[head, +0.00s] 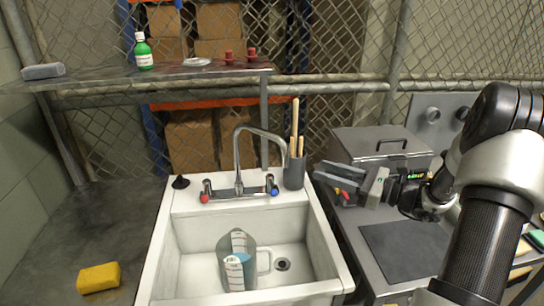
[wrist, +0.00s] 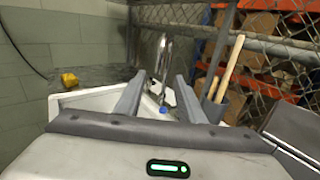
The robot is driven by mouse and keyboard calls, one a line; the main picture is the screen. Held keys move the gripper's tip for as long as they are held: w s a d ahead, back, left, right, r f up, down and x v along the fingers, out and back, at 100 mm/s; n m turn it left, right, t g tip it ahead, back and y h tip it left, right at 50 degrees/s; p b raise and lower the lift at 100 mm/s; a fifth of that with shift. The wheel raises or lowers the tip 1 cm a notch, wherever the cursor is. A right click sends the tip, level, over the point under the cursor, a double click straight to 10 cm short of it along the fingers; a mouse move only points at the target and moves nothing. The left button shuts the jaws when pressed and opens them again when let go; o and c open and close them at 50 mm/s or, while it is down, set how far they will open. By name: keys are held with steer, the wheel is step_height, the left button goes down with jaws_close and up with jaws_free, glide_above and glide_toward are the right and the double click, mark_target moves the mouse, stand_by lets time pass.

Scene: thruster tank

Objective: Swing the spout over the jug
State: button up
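The chrome gooseneck spout (head: 237,158) rises from the tap at the back of the white sink. Its arch bends to the right, and its end hangs near the grey utensil holder, not above the jug. My gripper (head: 321,173) is open and empty, right of the spout and the utensil holder, pointing left. In the wrist view, the spout (wrist: 162,55) shows beyond and between the open fingers (wrist: 160,82). The jug is not visible there.
The utensil holder (head: 294,172) with wooden handles stands between my gripper and the spout. Red (head: 205,198) and blue (head: 274,191) tap handles flank the spout. A shelf (head: 180,74) crosses behind. A yellow sponge (head: 98,278) lies on the left counter. A metal box (head: 380,146) stands at right.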

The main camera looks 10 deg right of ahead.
steer(key=x, duration=1.6)
steer(key=shift+a+p, duration=0.35)
steer(key=shift+p, duration=0.1)
steer(key=shift+w, duration=0.15)
steer(key=shift+c, duration=0.2)
jaws_close()
